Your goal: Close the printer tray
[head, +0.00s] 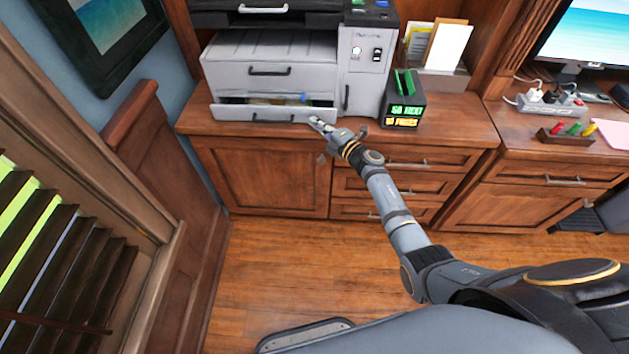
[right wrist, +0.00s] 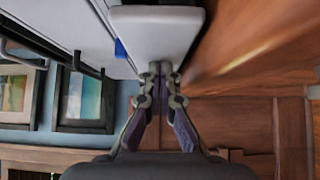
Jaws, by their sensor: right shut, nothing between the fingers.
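The grey printer (head: 362,88) stands on the wood cabinet. Its bottom tray (head: 232,113) is pulled out a little, with a gap showing above its front panel and some contents inside, including something blue. My right gripper (head: 315,121) is shut and empty at the right end of the tray's front. In the right wrist view, the closed fingertips (right wrist: 160,70) are at the edge of the white tray panel (right wrist: 155,32); I cannot tell whether they touch it. My left gripper is not in view.
A black box with green and orange lettering (head: 403,108) stands right of the printer. Behind it is a paper holder (head: 437,80). A power strip (head: 550,103) lies on the right desk. The floor (head: 270,260) before the cabinet is mostly clear.

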